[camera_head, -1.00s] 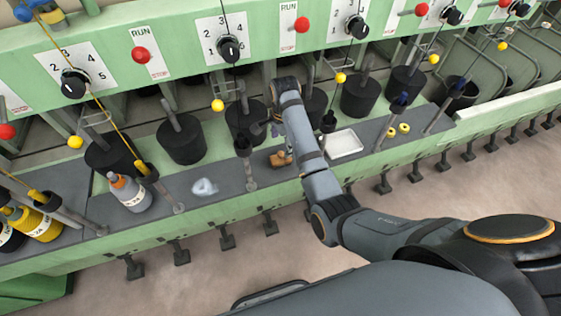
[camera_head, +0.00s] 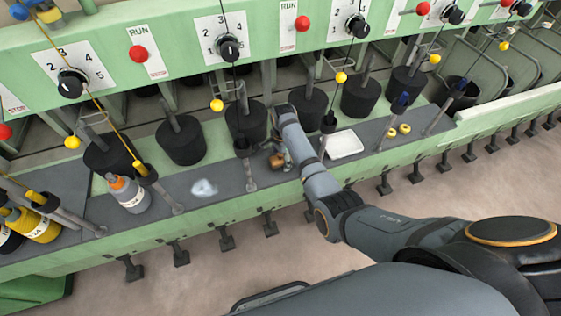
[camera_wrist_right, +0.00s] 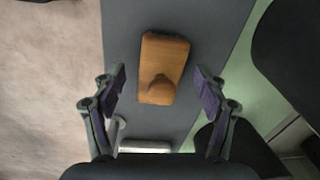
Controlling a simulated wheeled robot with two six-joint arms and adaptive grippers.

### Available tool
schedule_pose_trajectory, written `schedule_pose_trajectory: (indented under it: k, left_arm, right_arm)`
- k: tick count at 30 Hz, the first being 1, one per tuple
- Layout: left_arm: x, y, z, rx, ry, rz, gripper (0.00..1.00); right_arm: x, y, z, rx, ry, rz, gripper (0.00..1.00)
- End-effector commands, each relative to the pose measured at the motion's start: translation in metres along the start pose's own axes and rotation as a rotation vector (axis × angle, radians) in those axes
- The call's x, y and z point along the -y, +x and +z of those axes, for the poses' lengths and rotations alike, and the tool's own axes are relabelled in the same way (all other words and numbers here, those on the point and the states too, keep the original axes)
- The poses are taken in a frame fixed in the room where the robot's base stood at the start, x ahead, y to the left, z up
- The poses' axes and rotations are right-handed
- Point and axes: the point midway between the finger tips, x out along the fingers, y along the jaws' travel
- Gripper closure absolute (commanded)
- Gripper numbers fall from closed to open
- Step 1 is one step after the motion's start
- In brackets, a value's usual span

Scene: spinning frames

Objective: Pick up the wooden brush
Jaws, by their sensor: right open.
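The wooden brush (camera_wrist_right: 164,62) is an orange-brown block with a rounded knob, lying on the grey shelf of the machine. In the right wrist view it lies between and slightly ahead of the fingers of my right gripper (camera_wrist_right: 160,90), which are spread apart and do not touch it. In the head view a part of the brush (camera_head: 277,162) shows beside my right gripper (camera_head: 283,146), which is above it and partly hidden by my arm. My left gripper is not in these views.
The grey shelf (camera_head: 225,178) also bears a bottle with an orange cap (camera_head: 128,193), a clear crumpled item (camera_head: 204,188), a white tray (camera_head: 344,145) and yellow rings (camera_head: 398,130). Upright spindles and black cans (camera_head: 181,141) stand close around the brush.

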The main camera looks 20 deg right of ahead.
Motion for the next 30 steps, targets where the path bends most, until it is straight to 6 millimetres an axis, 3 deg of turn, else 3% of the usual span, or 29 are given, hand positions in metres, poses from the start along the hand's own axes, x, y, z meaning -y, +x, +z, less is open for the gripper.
schedule_pose_trajectory:
  k: [6,20,26,30]
  left_arm:
    - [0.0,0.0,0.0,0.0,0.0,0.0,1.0]
    - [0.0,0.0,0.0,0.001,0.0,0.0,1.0]
    - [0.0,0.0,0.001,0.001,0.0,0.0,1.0]
    - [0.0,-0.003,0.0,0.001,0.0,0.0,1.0]
  right_arm:
    - [0.0,0.0,0.0,0.0,0.0,0.0,0.3]
    - [0.0,0.0,0.0,0.0,0.0,0.0,0.91]
    - [0.0,-0.001,0.0,0.0,0.0,0.0,0.91]
    - [0.002,-0.018,0.0,0.0,0.0,-0.004,0.91]
